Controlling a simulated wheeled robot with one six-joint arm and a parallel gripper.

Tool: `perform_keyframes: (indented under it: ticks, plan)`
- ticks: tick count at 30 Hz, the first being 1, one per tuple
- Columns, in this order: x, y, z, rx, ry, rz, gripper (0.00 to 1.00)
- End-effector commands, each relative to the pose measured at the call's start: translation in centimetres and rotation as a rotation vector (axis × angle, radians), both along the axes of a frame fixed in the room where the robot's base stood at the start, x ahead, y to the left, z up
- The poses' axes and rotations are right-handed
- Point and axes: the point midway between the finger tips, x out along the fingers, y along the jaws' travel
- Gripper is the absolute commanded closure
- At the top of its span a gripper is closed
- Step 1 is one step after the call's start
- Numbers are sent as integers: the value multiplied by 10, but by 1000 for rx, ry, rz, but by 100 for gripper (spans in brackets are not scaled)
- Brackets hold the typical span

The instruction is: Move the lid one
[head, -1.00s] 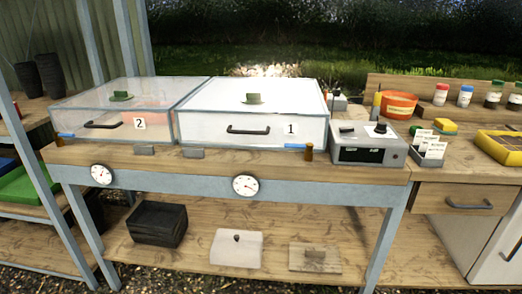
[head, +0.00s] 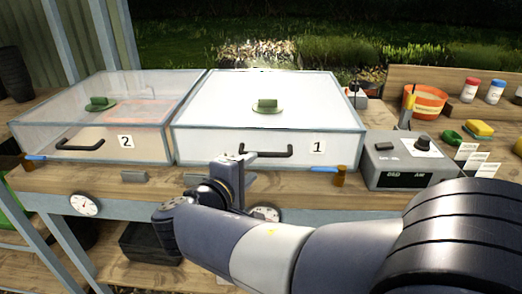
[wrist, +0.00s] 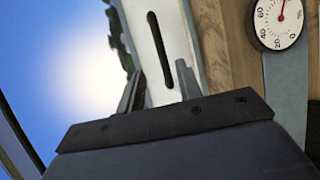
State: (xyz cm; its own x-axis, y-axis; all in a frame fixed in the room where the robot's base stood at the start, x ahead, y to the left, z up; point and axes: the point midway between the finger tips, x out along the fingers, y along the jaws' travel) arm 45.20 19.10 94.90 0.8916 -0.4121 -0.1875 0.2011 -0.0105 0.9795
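Lid one (head: 215,107) is the pale, flat top of the box marked 1, with a green knob (head: 267,105) on top and a black bar handle (head: 275,153) on its front. The lid looks shut. My gripper (head: 243,158) is in front of the box, by the left end of the handle, partly hiding it. In the wrist view my gripper (wrist: 158,82) is open, its two fingers apart, with the dark handle (wrist: 158,48) running in line between them. I cannot tell whether the fingers touch the handle.
A clear box marked 2 (head: 125,142) stands directly left. A grey control unit (head: 400,172) is at the right, with a brown bottle (head: 340,175) beside it. A dial (head: 84,205) is on the bench's front edge. My arm covers the lower right.

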Motion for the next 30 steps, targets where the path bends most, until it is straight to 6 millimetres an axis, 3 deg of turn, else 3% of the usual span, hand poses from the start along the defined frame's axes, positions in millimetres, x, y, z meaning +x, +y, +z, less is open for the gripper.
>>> perform_keyframes:
  ticks: [15,28,30]
  plan:
    - [74,-36,-17,-1,4,-3,66]
    - [84,-40,-19,-1,5,0,66]
    - [83,-40,-19,-1,5,0,71]
